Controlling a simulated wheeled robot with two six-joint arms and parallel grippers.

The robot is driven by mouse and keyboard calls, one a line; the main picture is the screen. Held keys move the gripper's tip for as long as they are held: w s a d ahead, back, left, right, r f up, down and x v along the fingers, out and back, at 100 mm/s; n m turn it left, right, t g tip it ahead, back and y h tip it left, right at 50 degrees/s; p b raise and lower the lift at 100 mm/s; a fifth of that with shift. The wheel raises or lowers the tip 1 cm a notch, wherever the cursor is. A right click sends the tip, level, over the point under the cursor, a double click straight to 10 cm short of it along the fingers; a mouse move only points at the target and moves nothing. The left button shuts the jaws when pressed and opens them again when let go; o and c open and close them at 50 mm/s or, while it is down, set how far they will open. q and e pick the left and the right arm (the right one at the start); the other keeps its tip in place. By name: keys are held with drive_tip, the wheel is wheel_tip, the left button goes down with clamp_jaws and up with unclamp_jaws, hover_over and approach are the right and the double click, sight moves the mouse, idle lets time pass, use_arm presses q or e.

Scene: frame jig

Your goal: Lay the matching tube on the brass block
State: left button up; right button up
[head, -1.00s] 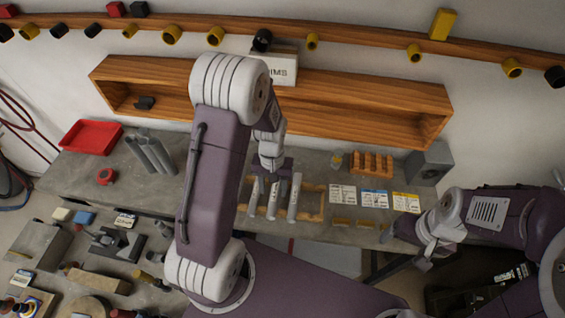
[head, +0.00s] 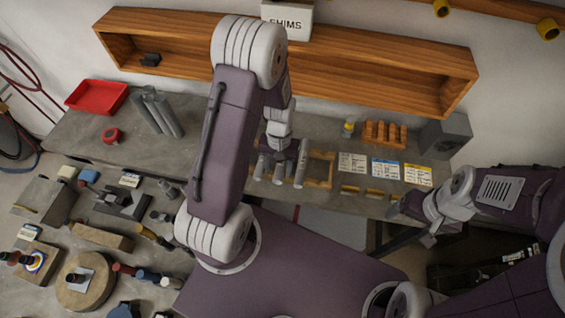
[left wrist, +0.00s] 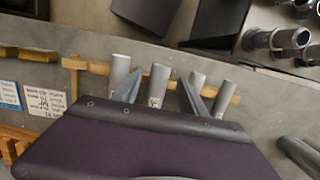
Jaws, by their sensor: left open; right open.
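Several grey tubes lie side by side on a wooden rack (head: 320,168); one tube (head: 300,165) shows at its right side in the head view. My left gripper (head: 281,150) is over these tubes. In the left wrist view its open fingers (left wrist: 158,92) straddle a middle tube (left wrist: 157,82) with a small marked label, too small to read. Several brass-coloured bars (head: 350,190) lie before the label cards; I cannot tell which is the brass block. My right gripper (head: 403,209) is open and empty near the bench's front edge.
White, blue and yellow label cards (head: 385,169) lie right of the rack. A slotted wooden holder (head: 385,136) and a grey box (head: 445,135) stand behind. A red tray (head: 97,96) and larger grey cylinders (head: 160,115) are at left. The long wooden shelf (head: 380,85) runs behind.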

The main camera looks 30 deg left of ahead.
sight(278, 175)
use_arm(q)
wheel_tip(278, 175, down, 4)
drive_tip(key=shift+s+r+b, duration=0.1)
drive_tip(key=shift+b, duration=0.8)
use_arm(e)
wheel_tip(278, 175, down, 3)
drive_tip(key=shift+w+r, duration=0.1)
drive_tip(key=shift+w, duration=0.05)
use_arm(q)
drive_tip(key=shift+s+r, duration=0.1)
use_arm(e)
drive_tip(key=shift+r, duration=0.15)
use_arm(q)
clamp_jaws()
wheel_tip(278, 175, up, 9)
drive_tip(key=p, duration=0.9)
drive_tip(key=shift+r, duration=0.1)
use_arm(e)
wheel_tip(278, 175, up, 8)
drive_tip(key=shift+r, duration=0.15)
